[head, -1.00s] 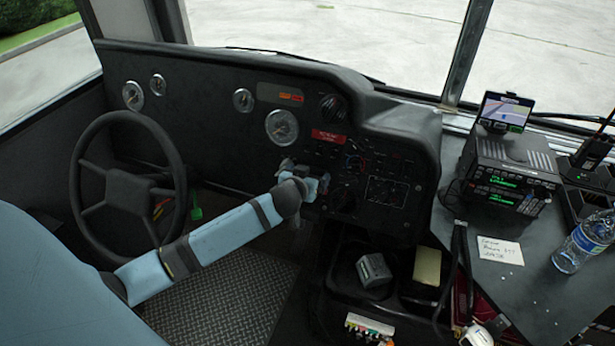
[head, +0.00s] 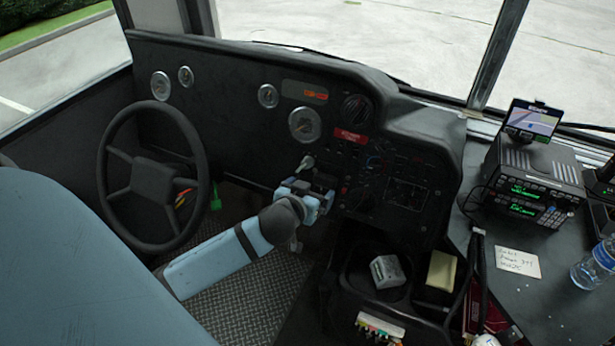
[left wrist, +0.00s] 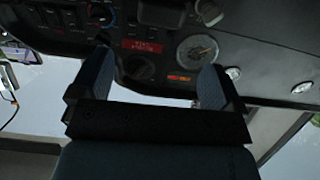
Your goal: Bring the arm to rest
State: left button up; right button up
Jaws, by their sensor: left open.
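My left arm comes in from the lower left in the head view. Its gripper (head: 312,186) is in front of the lower dashboard (head: 235,115), near the switch panel (head: 385,175). In the left wrist view the gripper (left wrist: 155,85) shows two separate fingers with nothing held between them. A red label (left wrist: 142,46) and a round gauge (left wrist: 197,48) show beyond the fingers. Whether the fingers touch the panel cannot be told. My right gripper is not in view.
The steering wheel (head: 150,180) stands left of the arm and the seat (head: 70,270) fills the lower left. A radio unit (head: 535,185), a water bottle (head: 592,265) and a paper note (head: 517,262) are on the right console. A grey box (head: 387,271) sits in a bin below the dash.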

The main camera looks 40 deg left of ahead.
pick_arm(q)
jog(key=shift+s+d+r, duration=0.1)
jog(key=shift+s+r, duration=0.15)
jog(key=shift+s, duration=0.25)
jog(key=s+d+f+m+g+h, duration=0.3)
jog(key=s+d+f+m+h, duration=0.25)
jog(key=s+d+f, duration=0.9)
notch_tip(320, 180, up, 17)
jog(key=s+p, duration=0.2)
jog(key=p, duration=1.7)
jog(key=shift+f+t+h, duration=0.2)
jog(key=shift+t+h, duration=0.15)
jog(key=shift+t, duration=0.05)
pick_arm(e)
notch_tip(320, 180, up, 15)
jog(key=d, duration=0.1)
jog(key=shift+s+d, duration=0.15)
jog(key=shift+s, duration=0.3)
